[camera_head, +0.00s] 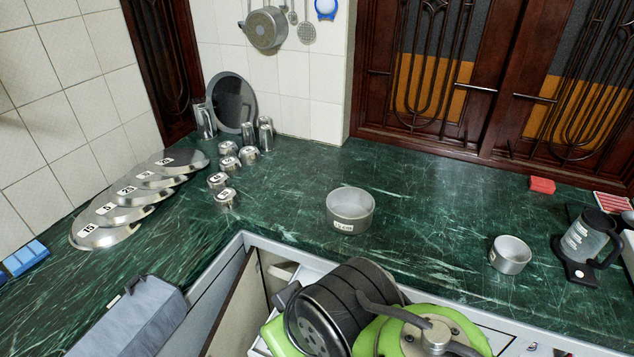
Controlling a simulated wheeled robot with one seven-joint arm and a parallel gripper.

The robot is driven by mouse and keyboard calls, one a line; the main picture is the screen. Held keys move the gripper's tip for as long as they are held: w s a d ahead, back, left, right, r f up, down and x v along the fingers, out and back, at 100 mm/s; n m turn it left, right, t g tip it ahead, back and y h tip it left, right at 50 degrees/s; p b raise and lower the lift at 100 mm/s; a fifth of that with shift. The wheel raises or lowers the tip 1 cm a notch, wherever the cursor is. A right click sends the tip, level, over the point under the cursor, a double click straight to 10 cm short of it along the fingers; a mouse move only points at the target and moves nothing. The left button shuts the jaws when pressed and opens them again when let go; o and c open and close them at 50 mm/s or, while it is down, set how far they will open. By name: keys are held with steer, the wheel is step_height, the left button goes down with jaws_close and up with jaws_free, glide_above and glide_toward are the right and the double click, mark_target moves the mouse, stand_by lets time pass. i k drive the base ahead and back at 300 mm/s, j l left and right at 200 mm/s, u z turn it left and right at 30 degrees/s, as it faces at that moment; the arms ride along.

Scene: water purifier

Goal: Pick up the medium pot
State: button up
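A round metal pot (349,212) stands upright and open-topped on the green marble counter, near the middle of the view. It has a white label on its front, too small to read surely. A smaller metal pot (510,255) with a label stands on the counter to its right. A third, darker pot (265,27) hangs on the tiled wall. No size is legible, so I take the middle pot as the medium one. Green and black parts of my arm fill the bottom centre, apart from the pots. My gripper's fingers do not show.
Several labelled metal plates (123,207) lie at the left, with metal cups (229,164) and a round tray (231,102) behind. A dark jug (587,240) and a red block (542,185) are at the right. Counter around the middle pot is clear.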

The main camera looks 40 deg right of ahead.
mark_target(350, 209)
steer(key=z, duration=1.35)
